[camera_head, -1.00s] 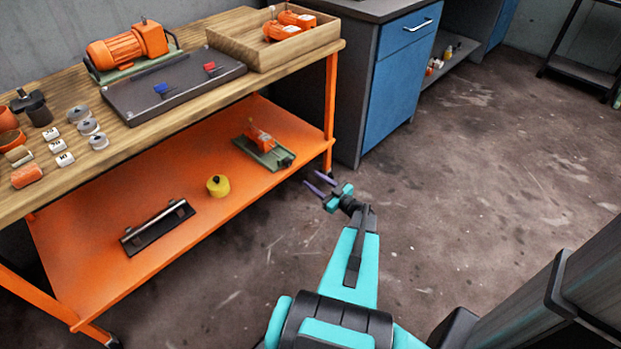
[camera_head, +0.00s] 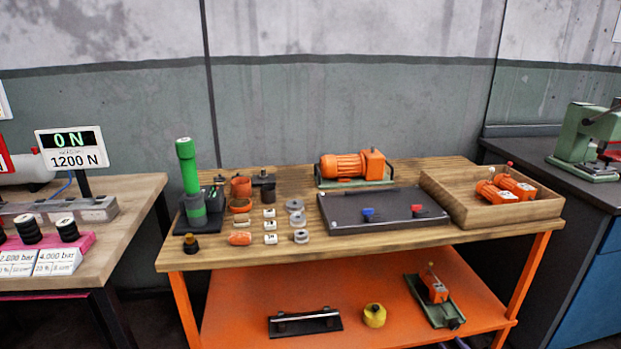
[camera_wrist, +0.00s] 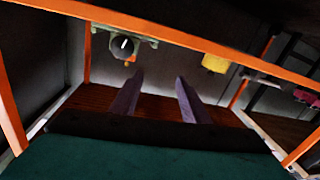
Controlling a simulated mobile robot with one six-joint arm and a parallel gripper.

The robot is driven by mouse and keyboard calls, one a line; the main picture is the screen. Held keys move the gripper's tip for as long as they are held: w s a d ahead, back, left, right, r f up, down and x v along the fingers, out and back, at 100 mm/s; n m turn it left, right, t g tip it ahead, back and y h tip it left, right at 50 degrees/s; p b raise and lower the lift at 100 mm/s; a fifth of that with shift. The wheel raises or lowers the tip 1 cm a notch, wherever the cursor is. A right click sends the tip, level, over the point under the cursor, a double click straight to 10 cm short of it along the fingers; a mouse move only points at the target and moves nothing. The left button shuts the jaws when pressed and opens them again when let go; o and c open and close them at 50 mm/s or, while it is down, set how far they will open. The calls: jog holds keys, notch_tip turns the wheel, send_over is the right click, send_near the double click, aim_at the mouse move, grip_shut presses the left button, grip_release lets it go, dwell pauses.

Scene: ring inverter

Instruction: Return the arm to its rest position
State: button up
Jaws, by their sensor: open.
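My gripper (camera_wrist: 158,80) shows in the wrist view as two purple-grey fingers, spread apart, with nothing between them. The orange-framed workbench fills the view beyond the fingers; a green-based part (camera_wrist: 125,45) and a yellow cylinder (camera_wrist: 215,63) show past the fingertips, apart from them. In the head view the arm is not clearly visible; only a small bluish bit shows at the bottom edge below the orange lower shelf (camera_head: 240,300), too little to identify.
The wooden bench top (camera_head: 210,255) carries an orange motor (camera_head: 345,166), a dark plate (camera_head: 345,213), a wooden tray (camera_head: 500,211) and a green column (camera_head: 188,170). A table with a 1200 N sign (camera_head: 75,158) stands left. A dark counter with a green press (camera_head: 585,140) stands right.

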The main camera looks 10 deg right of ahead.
jog(key=w+a+r+g+p, duration=0.15)
jog(key=w+a+p, duration=0.3)
jog(key=a, duration=0.75)
jog(key=w+a+r+g+p, duration=0.1)
jog(key=w+a+r+p, duration=0.3)
jog(key=a, duration=0.9)
jog(key=w+a+r+g+p, duration=0.2)
jog(key=w+a+p, duration=0.3)
jog(key=a, duration=0.7)
jog(key=s+a+f+m+g+h+p, duration=0.1)
jog(key=s+a+f+g, duration=0.25)
jog(key=s, duration=0.45)
jog(key=s+a+f+m+g+h+p, duration=0.1)
jog(key=s+a+f+m+g+p, duration=0.15)
jog(key=s+g, duration=0.45)
jog(key=s+a+r+g, duration=0.1)
jog(key=s+g, duration=0.3)
jog(key=s, duration=0.8)
jog(key=s+a+n+g+y, duration=0.1)
jog(key=s+a+g, duration=0.2)
jog(key=s, duration=1)
jog(key=shift+s+r+g+b, duration=0.3)
jog(key=shift+r+g+b, duration=0.05)
jog(key=shift+g, duration=0.35)
jog(key=shift+n, duration=0.25)
